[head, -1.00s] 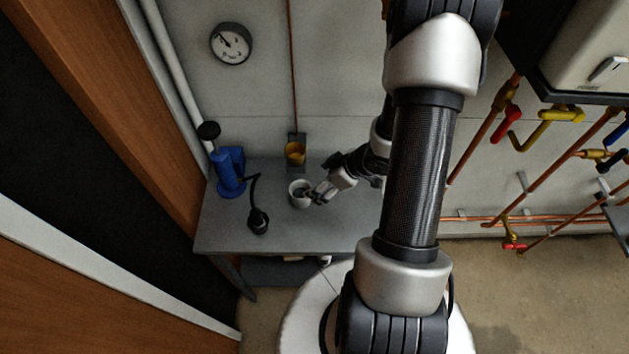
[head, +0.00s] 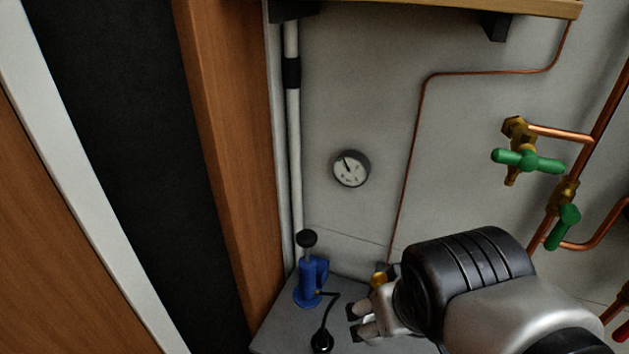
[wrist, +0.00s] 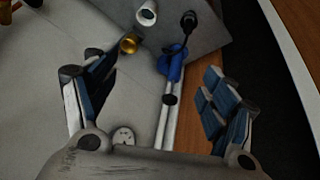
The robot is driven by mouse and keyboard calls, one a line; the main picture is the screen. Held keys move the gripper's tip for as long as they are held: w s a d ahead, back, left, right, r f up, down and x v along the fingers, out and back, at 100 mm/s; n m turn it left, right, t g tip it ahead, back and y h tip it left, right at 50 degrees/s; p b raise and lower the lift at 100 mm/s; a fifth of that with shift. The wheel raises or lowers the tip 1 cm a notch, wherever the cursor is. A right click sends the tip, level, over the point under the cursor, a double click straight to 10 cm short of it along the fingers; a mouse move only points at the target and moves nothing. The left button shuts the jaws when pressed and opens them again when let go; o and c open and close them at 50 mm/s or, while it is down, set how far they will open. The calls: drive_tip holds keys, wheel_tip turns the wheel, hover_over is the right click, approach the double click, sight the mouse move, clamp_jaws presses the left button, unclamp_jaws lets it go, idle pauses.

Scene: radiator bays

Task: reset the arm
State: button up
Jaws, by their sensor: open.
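My gripper (head: 354,322) shows low in the head view, in front of the wall and above the grey bench (head: 283,330). In the wrist view my gripper (wrist: 152,80) has its two fingers spread wide with nothing between the pads. A white mug (wrist: 147,13) stands on the bench in the wrist view, well apart from the fingers; it is hidden in the head view. A brass-yellow cup (wrist: 129,43) sits at the wall, partly hidden behind my gripper in the head view (head: 379,280).
A blue pump (head: 311,280) with a black hose end (head: 322,341) stands at the bench's left. A round gauge (head: 351,168) is on the wall. Green-handled valves (head: 528,160) and copper pipes are at right. A wooden shelf (head: 430,8) is overhead. A wooden post (head: 225,150) borders the left.

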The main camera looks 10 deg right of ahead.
drive_tip(key=shift+y, duration=0.6)
drive_tip(key=s+a, duration=0.3)
drive_tip(key=shift+a+r, duration=0.15)
drive_tip(key=shift+r, duration=0.1)
